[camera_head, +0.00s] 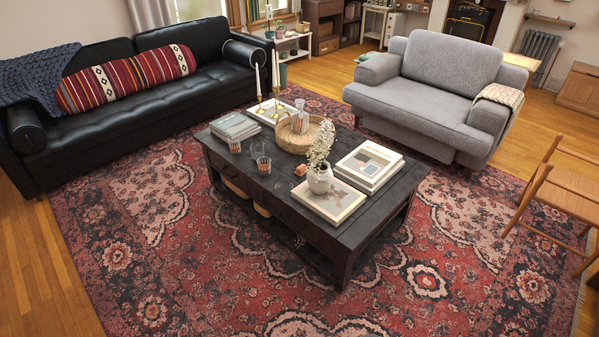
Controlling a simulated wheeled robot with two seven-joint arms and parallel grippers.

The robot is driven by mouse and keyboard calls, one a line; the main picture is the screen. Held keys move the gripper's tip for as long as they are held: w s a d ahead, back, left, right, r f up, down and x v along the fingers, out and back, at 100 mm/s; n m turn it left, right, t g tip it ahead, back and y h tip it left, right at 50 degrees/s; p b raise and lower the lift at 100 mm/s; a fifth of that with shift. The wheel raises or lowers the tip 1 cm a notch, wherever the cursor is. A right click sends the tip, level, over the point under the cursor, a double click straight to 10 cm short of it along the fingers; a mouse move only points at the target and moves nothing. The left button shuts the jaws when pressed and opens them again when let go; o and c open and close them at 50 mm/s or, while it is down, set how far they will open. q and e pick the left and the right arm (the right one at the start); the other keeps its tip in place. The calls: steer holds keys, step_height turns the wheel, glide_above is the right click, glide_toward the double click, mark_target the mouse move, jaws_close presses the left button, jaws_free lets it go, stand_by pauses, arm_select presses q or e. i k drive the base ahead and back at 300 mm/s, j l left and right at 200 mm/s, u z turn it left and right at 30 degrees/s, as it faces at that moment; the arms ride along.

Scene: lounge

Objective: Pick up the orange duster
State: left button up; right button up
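I cannot make out an orange duster in the head view. A small orange-brown object (300,170) lies on the dark coffee table (290,203), left of a white vase (319,181) with pale flowers. It is too small to tell what it is. Neither of my grippers is in view.
The table also holds books (369,166), a wicker tray (298,142), glasses and candlesticks. A black sofa (130,100) stands at the left, a grey armchair (440,90) behind right, a wooden chair (565,195) at the right. The patterned rug (200,270) in front is clear.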

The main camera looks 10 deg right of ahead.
mark_target(301, 170)
steer(key=i+u, duration=0.15)
steer(key=i, duration=0.45)
steer(key=i+l+u, duration=0.1)
steer(key=i, duration=0.45)
steer(key=i+l+u, duration=0.15)
steer(key=i, duration=0.45)
